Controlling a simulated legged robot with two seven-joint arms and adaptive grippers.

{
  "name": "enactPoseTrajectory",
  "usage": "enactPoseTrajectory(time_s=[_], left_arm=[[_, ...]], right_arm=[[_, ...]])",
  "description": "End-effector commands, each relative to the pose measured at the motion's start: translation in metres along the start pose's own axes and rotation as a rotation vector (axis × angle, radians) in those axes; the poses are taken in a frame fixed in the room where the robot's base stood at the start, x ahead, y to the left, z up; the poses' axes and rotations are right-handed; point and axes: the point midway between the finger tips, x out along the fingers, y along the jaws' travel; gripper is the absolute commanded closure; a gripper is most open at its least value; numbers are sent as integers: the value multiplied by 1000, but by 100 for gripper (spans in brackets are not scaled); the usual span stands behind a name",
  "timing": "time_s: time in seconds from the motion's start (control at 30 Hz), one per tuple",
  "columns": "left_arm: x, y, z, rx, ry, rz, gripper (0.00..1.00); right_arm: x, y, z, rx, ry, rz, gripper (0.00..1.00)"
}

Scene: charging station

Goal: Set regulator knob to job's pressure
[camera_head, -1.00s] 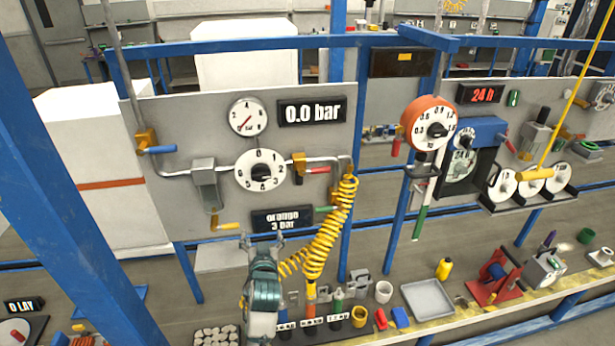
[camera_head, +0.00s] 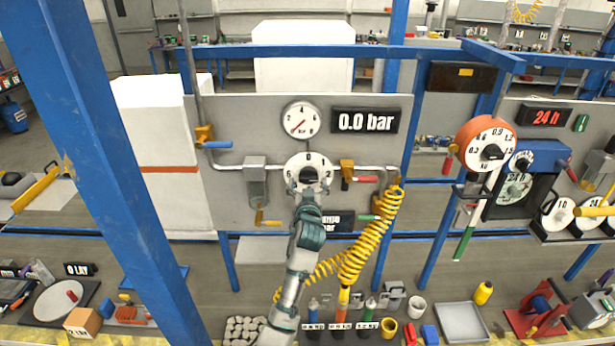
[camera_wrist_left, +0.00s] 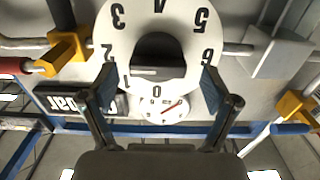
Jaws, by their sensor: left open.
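The regulator knob (camera_head: 311,174) is a black grip on a white numbered dial on the grey panel. It also shows, upside down, in the left wrist view (camera_wrist_left: 157,52). My left gripper (camera_head: 308,192) is in front of the dial's lower part, covering some of it. In the wrist view its open fingers (camera_wrist_left: 157,85) lie either side of the dial's near part; contact cannot be told. The round gauge (camera_head: 300,119) stands above, and the display (camera_head: 366,121) reads 0.0 bar. The job sign (camera_head: 338,222) is partly hidden by the gripper. My right gripper is not in view.
Valves with a blue (camera_head: 217,145) and a red handle (camera_head: 362,180) flank the dial on the pipe. A yellow coiled hose (camera_head: 372,240) hangs right of my left arm. Blue posts (camera_head: 95,150) stand left. Bottles and cups line the bench below.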

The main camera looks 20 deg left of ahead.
Motion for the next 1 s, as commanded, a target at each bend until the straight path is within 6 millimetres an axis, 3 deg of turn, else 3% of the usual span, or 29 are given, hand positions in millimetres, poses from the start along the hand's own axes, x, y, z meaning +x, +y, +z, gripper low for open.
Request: enactPoseTrajectory(time_s=[0.2,0.57,0.8,1.0], left_arm=[[24,-2,0,-2,0,0,12],[29,-4,1,-3,-1,-1,12],[28,-2,1,-2,0,-1,72],[28,-2,0,3,0,-1,73]], right_arm=[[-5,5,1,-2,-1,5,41],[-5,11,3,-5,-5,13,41],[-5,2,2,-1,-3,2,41],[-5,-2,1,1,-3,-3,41]])
